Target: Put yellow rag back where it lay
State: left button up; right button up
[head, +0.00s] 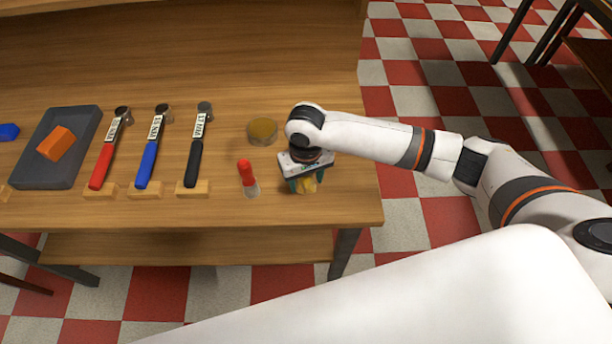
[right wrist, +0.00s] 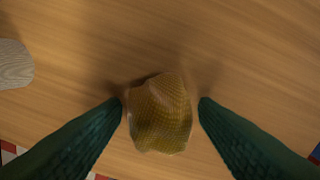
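The yellow rag (right wrist: 160,115) is a small crumpled woven cloth over the wooden table top. It also shows in the head view (head: 307,185), under my right gripper near the table's right front corner. My right gripper (right wrist: 162,104) has its two dark green fingers on either side of the rag. A narrow gap shows between the rag and the right-hand finger; the left-hand fingertip is very close to the rag, and I cannot tell whether it touches. My left gripper is not in view.
A red-topped item (head: 246,172) stands just left of my right gripper, and a round amber-brown dish (head: 262,131) sits behind. Red, blue and black-handled tools (head: 194,163) rest on wooden blocks farther left. A dark grey tray (head: 80,170) holds an orange block (head: 57,144).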

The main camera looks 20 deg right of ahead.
jog(key=o, duration=0.4)
jog(key=shift+o, duration=0.2)
notch_tip(320, 180, up, 12)
jog(key=b, duration=0.1)
jog(key=shift+r, duration=0.15)
dwell(0.4)
